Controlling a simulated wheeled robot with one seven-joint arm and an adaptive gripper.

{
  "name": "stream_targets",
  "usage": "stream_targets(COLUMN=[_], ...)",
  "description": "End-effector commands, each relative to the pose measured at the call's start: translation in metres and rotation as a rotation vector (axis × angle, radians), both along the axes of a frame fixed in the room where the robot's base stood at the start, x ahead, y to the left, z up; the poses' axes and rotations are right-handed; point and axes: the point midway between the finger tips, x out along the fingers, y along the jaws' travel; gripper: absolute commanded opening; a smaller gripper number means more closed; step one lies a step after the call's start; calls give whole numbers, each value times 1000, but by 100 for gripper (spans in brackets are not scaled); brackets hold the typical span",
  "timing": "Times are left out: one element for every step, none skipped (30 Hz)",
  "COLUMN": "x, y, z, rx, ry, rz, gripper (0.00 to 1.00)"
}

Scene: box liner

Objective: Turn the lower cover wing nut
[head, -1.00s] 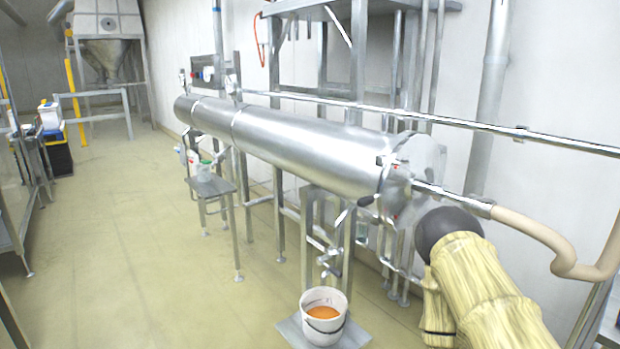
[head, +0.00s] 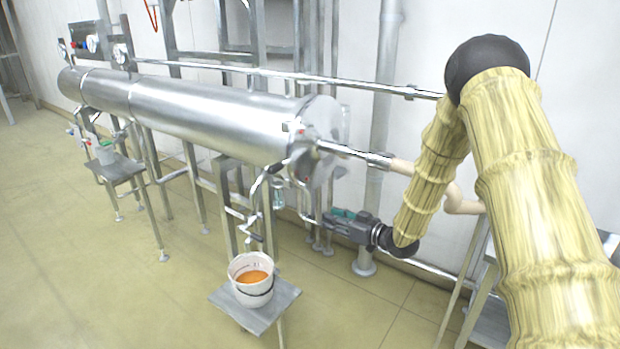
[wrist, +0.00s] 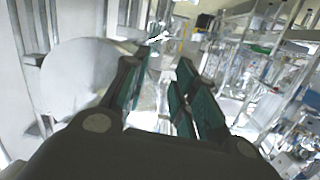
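The long steel cylinder (head: 200,115) ends at its right in a shiny round end cover (head: 322,140). A pale round face, probably this cover (wrist: 75,80), fills the left of the wrist view. I cannot clearly pick out the lower cover wing nut in either view. My gripper (head: 338,217) is below and slightly right of the cover, pointing left. In the wrist view my gripper (wrist: 163,75) has its green-padded fingers apart, with nothing visibly held. A small bright metal piece (wrist: 158,38) shows beyond the fingertips; I cannot tell what it is.
A white bucket of orange liquid (head: 252,283) stands on a low metal stand (head: 285,298) left of and below my gripper. A pipe with a beige hose (head: 400,165) leaves the cover to the right. Frame legs and crank-like pipework (head: 245,225) stand close by.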

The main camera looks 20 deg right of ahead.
Motion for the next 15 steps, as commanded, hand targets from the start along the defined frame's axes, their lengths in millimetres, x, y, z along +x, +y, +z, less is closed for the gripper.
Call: stream_targets(x=[9,13,16,18,19,20,21,22,23,25,26,29,31,34,39], y=[-9,-12,-16,-18,-20,-22,-22,-22,-22,-21,-19,-17,-15,-12,-8], z=[30,42,56,64,71,78,81,84,85,86,86,86,86,85,85], rx=[4,4,6,6,6,7,8,7,6,6,6,6,5,6,5], ry=[-54,-80,-107,-122,-134,-148,-155,-159,-163,-164,-164,-163,-162,-162,-161], rz=[26,42,61,71,81,90,96,100,103,104,104,104,104,104,104], gripper=[28,28,28,28,28,28,28,28,28,28,28,28,28,28,28])
